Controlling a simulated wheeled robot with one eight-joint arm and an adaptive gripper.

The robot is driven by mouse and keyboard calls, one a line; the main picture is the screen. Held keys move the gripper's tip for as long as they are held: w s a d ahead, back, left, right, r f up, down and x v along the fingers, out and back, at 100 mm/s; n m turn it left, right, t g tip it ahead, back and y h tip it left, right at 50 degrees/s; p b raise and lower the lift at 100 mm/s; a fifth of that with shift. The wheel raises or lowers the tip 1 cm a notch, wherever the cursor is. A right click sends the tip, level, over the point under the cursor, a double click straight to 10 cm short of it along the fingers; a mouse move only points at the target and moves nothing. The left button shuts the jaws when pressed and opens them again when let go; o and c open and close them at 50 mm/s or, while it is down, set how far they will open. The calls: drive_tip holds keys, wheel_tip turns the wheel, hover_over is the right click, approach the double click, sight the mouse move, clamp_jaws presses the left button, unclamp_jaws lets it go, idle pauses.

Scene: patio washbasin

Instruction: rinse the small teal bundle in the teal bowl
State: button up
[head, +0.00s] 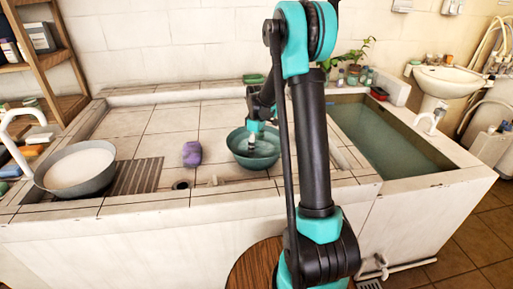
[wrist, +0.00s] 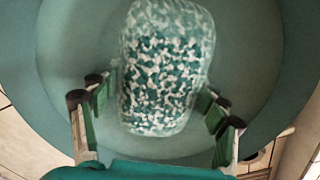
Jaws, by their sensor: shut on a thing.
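The teal bowl (head: 258,164) stands on the tiled counter, with my gripper (head: 256,139) reaching down inside it. In the wrist view the bowl's wall (wrist: 55,75) surrounds the small teal bundle (wrist: 163,75), which is mottled teal and white. The bundle's outline is wavy and blurred, as if seen through water. My gripper (wrist: 160,108) is shut on the bundle, one finger pair on each side. Whether the bundle touches the bowl's bottom I cannot tell. In the head view I cannot make the bundle out clearly.
A purple lump (head: 192,154) lies left of the bowl, with a slatted drain (head: 136,177) further left. A grey basin (head: 88,186) holding something white is at far left. A water-filled trough (head: 385,145) is at right. The counter behind the bowl is mostly clear.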

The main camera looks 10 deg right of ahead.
drive_tip(key=shift+w+d, duration=0.4)
drive_tip(key=shift+w, duration=0.25)
drive_tip(key=shift+w+d, duration=0.35)
drive_tip(key=shift+w, duration=0.3)
drive_tip(key=shift+s+a, duration=0.5)
drive_tip(key=shift+s, duration=0.4)
drive_tip(key=shift+s+a, duration=0.55)
drive_tip(key=shift+s, duration=0.3)
drive_tip(key=shift+s+a, duration=0.5)
drive_tip(key=shift+s, duration=0.4)
idle(1.6)
drive_tip(key=shift+w, duration=0.1)
drive_tip(key=shift+w+d, duration=0.85)
drive_tip(key=shift+w, duration=0.3)
wheel_tip(320, 180, up, 13)
drive_tip(key=shift+f, duration=0.2)
idle(0.6)
